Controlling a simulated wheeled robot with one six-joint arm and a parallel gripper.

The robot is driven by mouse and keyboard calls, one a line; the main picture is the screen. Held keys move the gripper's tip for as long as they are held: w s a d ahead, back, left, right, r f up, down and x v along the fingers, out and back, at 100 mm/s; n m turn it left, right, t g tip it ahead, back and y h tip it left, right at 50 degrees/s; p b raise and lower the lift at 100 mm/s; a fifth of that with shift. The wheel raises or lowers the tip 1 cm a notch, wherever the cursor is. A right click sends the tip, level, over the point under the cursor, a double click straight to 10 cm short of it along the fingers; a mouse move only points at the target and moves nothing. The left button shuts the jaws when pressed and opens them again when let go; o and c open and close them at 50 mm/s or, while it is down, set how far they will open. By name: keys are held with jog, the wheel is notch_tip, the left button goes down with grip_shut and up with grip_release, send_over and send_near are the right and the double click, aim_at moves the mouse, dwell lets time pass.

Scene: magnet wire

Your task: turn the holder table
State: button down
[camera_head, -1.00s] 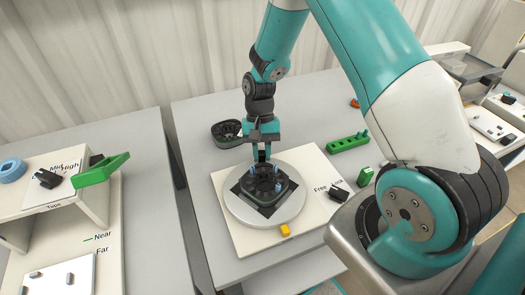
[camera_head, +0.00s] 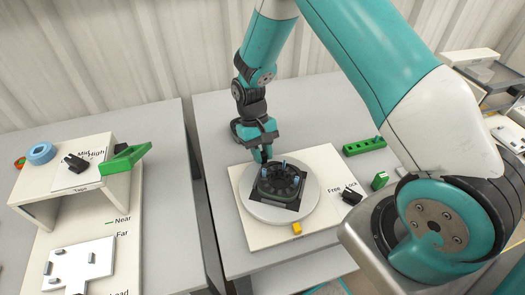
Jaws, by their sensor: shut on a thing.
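The holder table is a round light-grey disc (camera_head: 255,213) on a flat white base (camera_head: 240,233). A dark holder (camera_head: 279,183) with a squarish black plate and several small blue posts sits on the disc. My gripper (camera_head: 265,159) reaches down from behind to the back left of the holder. It is shut, apparently on a blue post there, but the fingertips are small and the contact is hard to make out. A black switch (camera_head: 350,196) stands on the base's right side, between the labels Free and Lock.
A yellow block (camera_head: 297,229) sits at the base's front. A green rack (camera_head: 364,147) and a small green block (camera_head: 380,180) lie to the right. A dark tray is partly hidden behind my gripper. A white stand (camera_head: 38,187) with a green lever (camera_head: 125,158) is on the left table.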

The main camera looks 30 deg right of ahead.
aim_at(250, 173)
jog(key=shift+w+a+r+n+h+p, duration=0.1)
jog(key=shift+a+n+h+p, duration=0.15)
jog(key=shift+a+n, duration=0.55)
jog(key=shift+w+a+r+n+h+p, duration=0.15)
jog(key=shift+a+n+h, duration=0.2)
jog(key=shift+a+n, duration=0.45)
jog(key=shift+s+a+n+t+h+p, duration=0.2)
jog(key=shift+s+a+n+t+h, duration=0.1)
jog(key=shift+a+n, duration=0.4)
jog(key=shift+s+a+n+t+h+p, duration=0.2)
jog(key=shift+s+a+n, duration=0.15)
jog(key=shift+n, duration=0.55)
jog(key=shift+a+f, duration=0.1)
jog(key=c, duration=1)
grip_release()
jog(key=shift+s, duration=0.1)
jog(key=v, duration=1.7)
jog(key=shift+a+b, duration=0.2)
jog(key=shift+b, duration=0.15)
